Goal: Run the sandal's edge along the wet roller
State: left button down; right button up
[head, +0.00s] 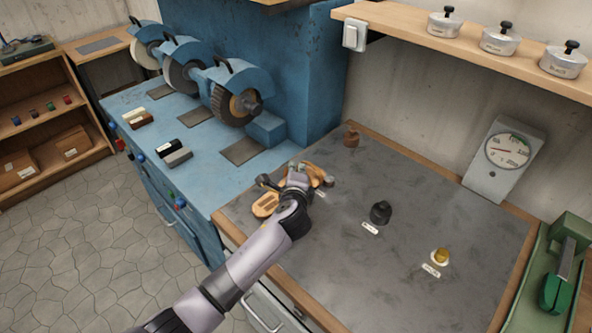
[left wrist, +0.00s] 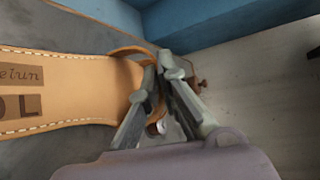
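A tan leather sandal (head: 265,205) is at the near left corner of the grey-topped bench. In the left wrist view its stitched, stamped insole (left wrist: 75,88) fills the left side, with a strap loop at its right end. My left gripper (head: 291,178) is over the sandal; in the wrist view its fingers (left wrist: 158,68) come together on the strap. The gripper hides part of the sandal, and I cannot tell whether it touches the bench. A small metal part (head: 328,181) shows just right of the gripper; I cannot tell whether it is the wet roller. My right gripper is not in view.
A small brown object (head: 351,138), a black pot (head: 380,212) and a yellow jar (head: 441,255) stand on the bench (head: 340,275). A blue machine with grinding wheels (head: 236,100) is at left. A gauge (head: 503,160) and green tool (head: 562,265) are at right.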

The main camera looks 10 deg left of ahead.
aim_at(305, 162)
pick_arm(q)
jog(key=shift+w+d, duration=0.15)
jog(key=shift+w, duration=0.15)
dwell(0.4)
jog(key=shift+w+d+b, duration=0.25)
jog(key=shift+w+b, duration=0.1)
jog(key=shift+w, duration=0.25)
jog(key=shift+w+d, duration=0.15)
jog(key=shift+w, duration=0.05)
jog(key=shift+w+d+b, duration=0.3)
jog(key=shift+w+b, duration=0.15)
jog(key=shift+w+d, duration=0.1)
jog(key=shift+w, duration=0.1)
dwell(1.0)
jog(key=shift+w+d+b, duration=0.35)
jog(key=shift+w+b, duration=0.1)
jog(key=shift+w, duration=0.05)
jog(key=shift+r, duration=0.1)
jog(key=shift+d, duration=0.15)
dwell(0.8)
